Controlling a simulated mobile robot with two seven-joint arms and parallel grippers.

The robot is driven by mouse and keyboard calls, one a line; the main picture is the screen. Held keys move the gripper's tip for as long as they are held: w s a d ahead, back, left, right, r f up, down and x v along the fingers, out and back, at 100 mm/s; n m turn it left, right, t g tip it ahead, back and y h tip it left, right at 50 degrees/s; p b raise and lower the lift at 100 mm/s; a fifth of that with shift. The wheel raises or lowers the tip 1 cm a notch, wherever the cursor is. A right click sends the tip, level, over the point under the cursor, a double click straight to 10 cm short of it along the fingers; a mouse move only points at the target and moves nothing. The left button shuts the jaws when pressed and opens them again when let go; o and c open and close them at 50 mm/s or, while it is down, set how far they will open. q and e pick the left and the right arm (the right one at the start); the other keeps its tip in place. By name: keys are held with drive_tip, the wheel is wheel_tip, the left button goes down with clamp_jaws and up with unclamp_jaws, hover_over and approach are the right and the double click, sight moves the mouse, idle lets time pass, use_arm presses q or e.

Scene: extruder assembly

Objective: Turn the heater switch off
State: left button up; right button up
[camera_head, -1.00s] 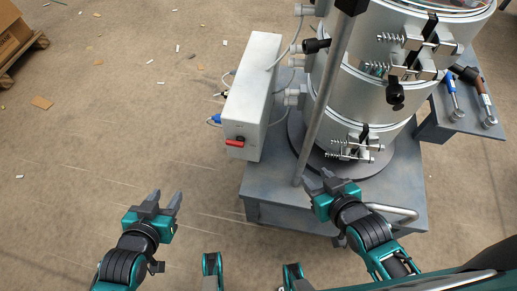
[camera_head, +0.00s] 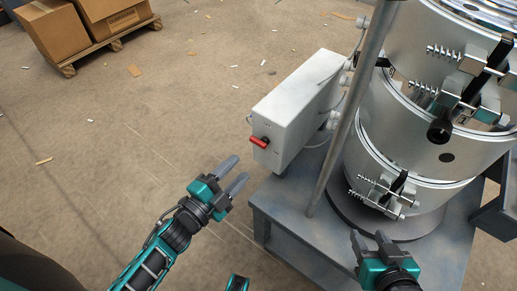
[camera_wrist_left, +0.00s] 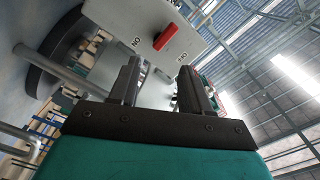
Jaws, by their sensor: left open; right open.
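The heater switch is a red handle (camera_head: 259,142) on the end face of a grey control box (camera_head: 290,105), beside the extruder barrel. In the left wrist view the red switch (camera_wrist_left: 165,36) shows beyond my fingers, with the lettering ON and OFF on the panel on either side of it. My left gripper (camera_head: 235,171) is open and empty, below and left of the switch and apart from it. Its two fingers also show in the left wrist view (camera_wrist_left: 158,85). My right gripper (camera_head: 372,243) is open and empty, low in front of the barrel.
The large metal barrel (camera_head: 405,145) with spring clamps stands on a grey cart (camera_head: 290,215). A slanted grey pole (camera_head: 345,115) rises between box and barrel. Cardboard boxes (camera_head: 50,35) lie on a pallet at the back left. The floor left of the box is open, with small scraps.

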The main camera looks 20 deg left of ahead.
sight(260, 146)
use_arm(q)
drive_tip(key=x, duration=0.9)
drive_tip(key=shift+w+b, duration=0.1)
drive_tip(key=shift+b, duration=0.3)
drive_tip(key=shift+c, duration=0.4)
drive_tip(key=shift+f, duration=0.1)
clamp_jaws()
